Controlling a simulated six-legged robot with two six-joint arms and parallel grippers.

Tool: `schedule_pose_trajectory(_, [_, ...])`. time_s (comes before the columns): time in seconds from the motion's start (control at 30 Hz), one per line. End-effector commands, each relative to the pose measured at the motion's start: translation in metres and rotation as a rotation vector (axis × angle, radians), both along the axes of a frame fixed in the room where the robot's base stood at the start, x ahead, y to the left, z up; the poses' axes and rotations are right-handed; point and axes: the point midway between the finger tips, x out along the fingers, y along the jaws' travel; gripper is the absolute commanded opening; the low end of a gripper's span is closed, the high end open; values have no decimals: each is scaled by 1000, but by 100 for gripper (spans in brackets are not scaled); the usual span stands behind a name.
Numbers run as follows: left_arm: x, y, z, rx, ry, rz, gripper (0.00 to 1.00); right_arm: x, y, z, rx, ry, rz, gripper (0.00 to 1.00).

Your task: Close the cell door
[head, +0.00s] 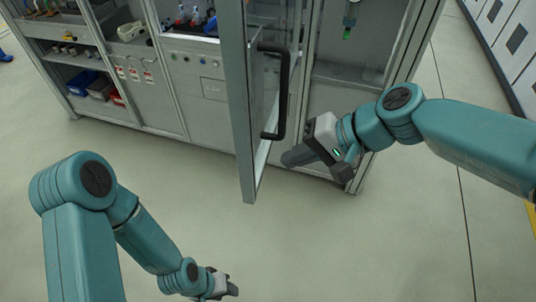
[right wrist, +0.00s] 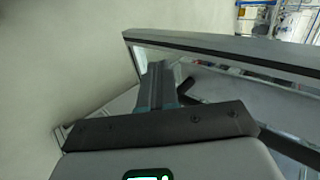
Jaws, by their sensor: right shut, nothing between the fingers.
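The cell door (head: 238,100) is a clear panel in a grey metal frame. It stands open, swung out from the cell toward me. Its black bar handle (head: 284,95) is on the right-hand face. My right gripper (head: 288,158) is shut and empty, just right of the door's lower part and below the handle. I cannot tell whether it touches the door. In the right wrist view the door frame (right wrist: 225,50) crosses beyond the shut fingers (right wrist: 158,85). My left gripper (head: 234,290) is low at the bottom edge, away from the door; its jaws are too small to read.
The grey cell cabinet (head: 210,88) stands behind the door, with its doorway open at right. Shelves with blue and red bins (head: 85,82) are at left. White cabinets (head: 512,40) line the far right. The floor (head: 330,240) in front is clear.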

Motion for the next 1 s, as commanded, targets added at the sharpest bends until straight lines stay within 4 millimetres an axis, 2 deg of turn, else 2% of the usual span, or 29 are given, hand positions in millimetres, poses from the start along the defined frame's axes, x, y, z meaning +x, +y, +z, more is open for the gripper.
schedule_pose_trajectory(0.1, [0,0,4,0,0,0,42,3,19,-13,-1,4,4,0])
schedule_pose_trajectory(0.33, [0,0,13,0,-1,0,42,8,46,-12,-2,0,3,0])
schedule_pose_trajectory(1.0, [0,0,14,0,0,0,42,8,55,-13,-2,1,-3,0])
